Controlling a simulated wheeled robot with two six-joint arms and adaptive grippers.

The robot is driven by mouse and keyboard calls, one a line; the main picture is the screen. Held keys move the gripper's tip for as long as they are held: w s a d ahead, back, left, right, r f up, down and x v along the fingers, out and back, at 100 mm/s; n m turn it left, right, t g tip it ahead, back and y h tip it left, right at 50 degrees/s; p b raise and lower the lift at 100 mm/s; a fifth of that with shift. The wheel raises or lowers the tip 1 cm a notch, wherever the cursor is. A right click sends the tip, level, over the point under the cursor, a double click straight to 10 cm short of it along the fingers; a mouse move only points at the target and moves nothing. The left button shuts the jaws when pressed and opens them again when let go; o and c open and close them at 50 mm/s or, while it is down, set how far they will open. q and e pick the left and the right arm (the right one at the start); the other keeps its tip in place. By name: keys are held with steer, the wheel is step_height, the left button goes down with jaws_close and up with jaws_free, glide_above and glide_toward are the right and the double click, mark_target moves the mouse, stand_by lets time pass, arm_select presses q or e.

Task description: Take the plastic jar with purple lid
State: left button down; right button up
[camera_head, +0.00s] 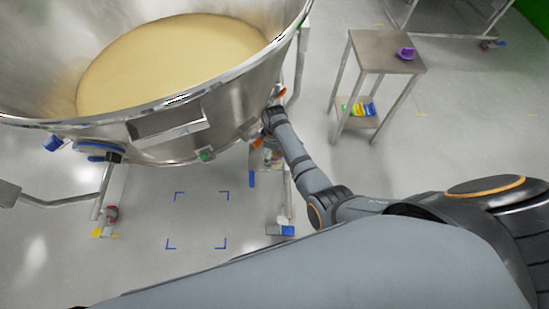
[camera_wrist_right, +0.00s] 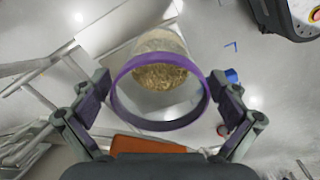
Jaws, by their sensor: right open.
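The plastic jar (camera_wrist_right: 160,76) shows in the right wrist view, clear-walled with brownish granules inside. A purple ring-shaped lid or rim (camera_wrist_right: 122,108) faces the camera. My right gripper (camera_wrist_right: 159,82) is open, with one finger on each side of the purple ring. Small gaps seem to remain between fingers and ring; contact is hard to judge. In the head view my right forearm reaches beside the large steel vessel, and the gripper there is small and partly hidden by the vessel. My left gripper is not in view.
The large steel vessel (camera_head: 180,140) holding pale powder fills the upper left. A small steel table (camera_head: 375,48) at upper right carries a purple item (camera_head: 406,53), with yellow and blue items (camera_head: 358,110) on its lower shelf. Blue corner marks (camera_head: 222,243) frame clear floor.

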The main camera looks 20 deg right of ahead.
steer(key=shift+f, duration=0.65)
steer(key=c, duration=1.3)
steer(key=shift+c, duration=0.2)
